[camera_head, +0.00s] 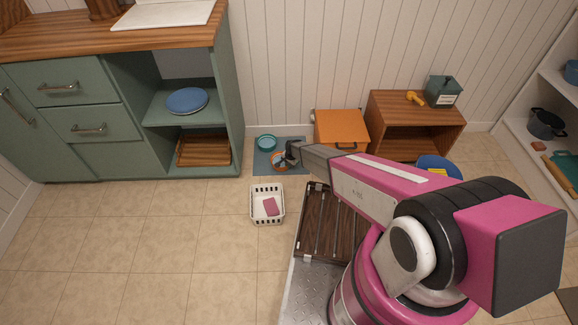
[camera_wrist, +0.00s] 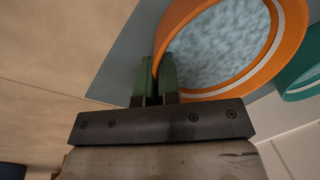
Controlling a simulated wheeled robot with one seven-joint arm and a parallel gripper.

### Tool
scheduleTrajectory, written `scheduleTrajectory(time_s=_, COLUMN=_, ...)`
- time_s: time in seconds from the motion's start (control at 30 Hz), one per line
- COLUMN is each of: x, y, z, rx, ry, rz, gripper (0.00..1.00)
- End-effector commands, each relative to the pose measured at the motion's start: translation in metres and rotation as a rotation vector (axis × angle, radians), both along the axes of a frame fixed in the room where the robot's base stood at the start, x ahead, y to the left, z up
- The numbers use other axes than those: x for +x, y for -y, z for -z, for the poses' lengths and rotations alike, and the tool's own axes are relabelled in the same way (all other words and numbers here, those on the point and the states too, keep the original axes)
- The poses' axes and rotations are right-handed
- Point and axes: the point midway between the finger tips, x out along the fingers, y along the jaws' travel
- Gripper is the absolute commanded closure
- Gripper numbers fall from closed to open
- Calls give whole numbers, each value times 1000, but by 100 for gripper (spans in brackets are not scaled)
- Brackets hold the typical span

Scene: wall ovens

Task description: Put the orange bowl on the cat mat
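The orange bowl (camera_head: 278,161) is at the blue-grey cat mat (camera_head: 262,168) on the floor, in front of a teal bowl (camera_head: 266,142). In the wrist view the orange bowl (camera_wrist: 285,50) has a speckled blue-grey inside and a pale stripe. My gripper (camera_wrist: 158,68) has its green fingers close together, one on each side of the bowl's wall at the rim. The mat (camera_wrist: 122,65) shows beneath the bowl. I cannot tell whether the bowl touches the mat. The teal bowl (camera_wrist: 303,80) is beside it at the right edge.
A white basket (camera_head: 267,204) with a pink item stands in front of the mat. An orange box (camera_head: 341,130) and a wooden cubby (camera_head: 415,122) stand to the right. A green cabinet (camera_head: 235,110) is on the left. Floor at lower left is clear.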

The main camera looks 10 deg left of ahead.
Motion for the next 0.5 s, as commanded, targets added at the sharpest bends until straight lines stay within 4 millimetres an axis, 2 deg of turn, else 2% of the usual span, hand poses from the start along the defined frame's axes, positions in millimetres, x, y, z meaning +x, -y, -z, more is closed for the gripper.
scheduleTrajectory(time_s=0.37, x=0, y=0, z=4, rx=1, ry=0, rz=0, gripper=100)
scheduleTrajectory(time_s=0.43, x=0, y=0, z=4, rx=0, ry=1, rz=0, gripper=77)
scheduleTrajectory(time_s=0.47, x=0, y=0, z=4, rx=0, ry=1, rz=0, gripper=71)
scheduleTrajectory(time_s=0.5, x=0, y=0, z=4, rx=0, ry=1, rz=0, gripper=71)
